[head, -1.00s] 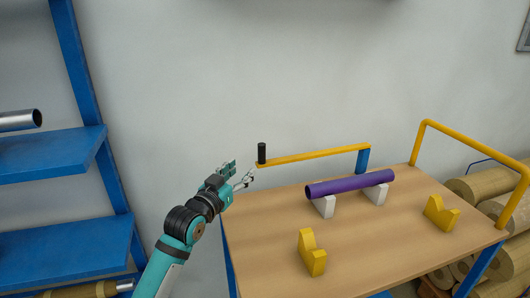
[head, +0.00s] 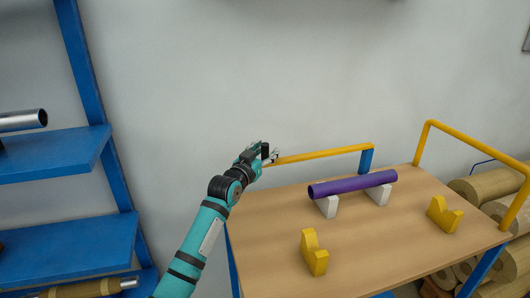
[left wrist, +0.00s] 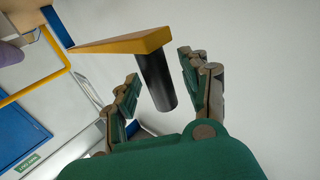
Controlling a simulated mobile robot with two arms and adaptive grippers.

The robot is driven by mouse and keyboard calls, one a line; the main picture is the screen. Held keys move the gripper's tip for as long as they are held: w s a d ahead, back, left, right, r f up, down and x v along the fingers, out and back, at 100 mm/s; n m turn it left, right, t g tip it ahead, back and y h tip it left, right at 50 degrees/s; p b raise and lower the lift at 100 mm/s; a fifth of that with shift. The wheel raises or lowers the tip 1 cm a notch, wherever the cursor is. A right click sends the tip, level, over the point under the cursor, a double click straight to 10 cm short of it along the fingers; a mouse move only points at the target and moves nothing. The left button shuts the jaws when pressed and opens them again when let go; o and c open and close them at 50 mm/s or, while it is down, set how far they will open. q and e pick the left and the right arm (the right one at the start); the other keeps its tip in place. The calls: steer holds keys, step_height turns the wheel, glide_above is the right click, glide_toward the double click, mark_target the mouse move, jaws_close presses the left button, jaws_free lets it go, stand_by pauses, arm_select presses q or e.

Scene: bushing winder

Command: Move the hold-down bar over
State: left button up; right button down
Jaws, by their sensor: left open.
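The hold-down bar (head: 320,154) is a yellow bar hinged on a blue post (head: 367,160) at the table's back. A black upright handle (head: 265,149) stands at its left end. My left gripper (head: 270,154) is at that handle and partly hides it. In the left wrist view the black handle (left wrist: 156,82) lies between the two open fingers of the gripper (left wrist: 160,92), and the yellow bar (left wrist: 118,44) runs off to the left. I see no clear grip on the handle. A purple tube (head: 352,184) lies on two white blocks (head: 328,206) in front of the bar. My right gripper is not in view.
Two yellow V-shaped supports (head: 314,253) and (head: 444,214) stand on the wooden table (head: 375,245). A yellow rail (head: 478,145) rises at the table's right end. Blue shelves (head: 55,155) stand at left. Brown rolls (head: 480,190) lie at right.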

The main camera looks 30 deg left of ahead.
arm_select(q)
jaws_close()
steer(key=shift+w+d, duration=0.1)
steer(key=shift+w, duration=0.05)
stand_by(0.5)
